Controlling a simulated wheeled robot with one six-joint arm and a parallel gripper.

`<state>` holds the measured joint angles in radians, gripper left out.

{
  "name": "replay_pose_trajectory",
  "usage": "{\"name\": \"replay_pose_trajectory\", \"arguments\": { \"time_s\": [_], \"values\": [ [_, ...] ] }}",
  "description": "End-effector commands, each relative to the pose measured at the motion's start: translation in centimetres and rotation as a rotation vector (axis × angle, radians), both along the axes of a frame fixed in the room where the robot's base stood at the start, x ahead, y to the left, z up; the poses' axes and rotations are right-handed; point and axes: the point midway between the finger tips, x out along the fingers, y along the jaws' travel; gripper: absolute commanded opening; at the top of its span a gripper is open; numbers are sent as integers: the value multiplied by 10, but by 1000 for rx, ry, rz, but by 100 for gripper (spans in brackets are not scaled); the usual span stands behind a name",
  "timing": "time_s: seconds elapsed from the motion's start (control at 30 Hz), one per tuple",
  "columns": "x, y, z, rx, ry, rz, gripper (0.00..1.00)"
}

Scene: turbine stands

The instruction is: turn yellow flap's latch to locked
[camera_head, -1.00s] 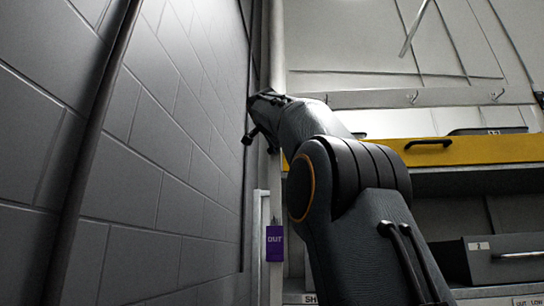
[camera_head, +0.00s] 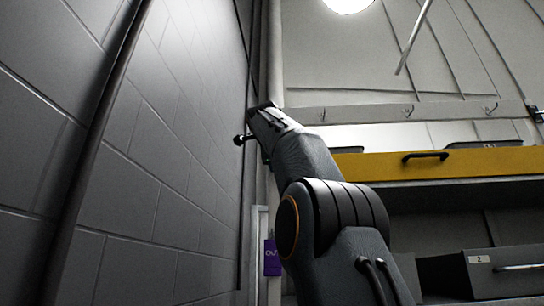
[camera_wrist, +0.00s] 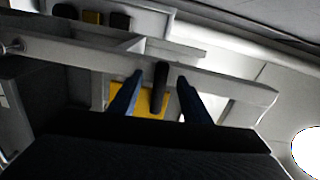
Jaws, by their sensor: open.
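The yellow flap (camera_head: 450,163) is a wide yellow panel with a black bar handle (camera_head: 426,156) at the right in the head view. My arm stands left of it, its far end near the grey wall. In the wrist view my gripper (camera_wrist: 159,77) shows two blue fingers spread apart, with nothing clasped. A dark bar (camera_wrist: 160,90) shows between them, and I cannot tell whether it is the latch. A yellow patch (camera_wrist: 151,103) lies behind the fingers, perhaps part of the flap. I cannot make out the latch or its setting.
A grey block wall (camera_head: 140,190) runs close along the left. A purple sign (camera_head: 272,258) hangs near the post. A grey drawer (camera_head: 500,272) marked 2 lies below the flap. A rail with hooks (camera_head: 407,112) runs above it.

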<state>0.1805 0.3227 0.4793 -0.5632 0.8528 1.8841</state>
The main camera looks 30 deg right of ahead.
Motion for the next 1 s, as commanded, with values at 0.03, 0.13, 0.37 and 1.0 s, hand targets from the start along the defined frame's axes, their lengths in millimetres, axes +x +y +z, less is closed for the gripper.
{"name": "replay_pose_trajectory", "arguments": {
  "time_s": [0.03,0.13,0.37,1.0],
  "values": [
    [0,0,0,0,0,0,44],
    [0,0,0,0,0,0,44],
    [-7,5,-1,-1,-1,1,44],
    [-41,28,-1,-1,1,0,44]
  ]
}}
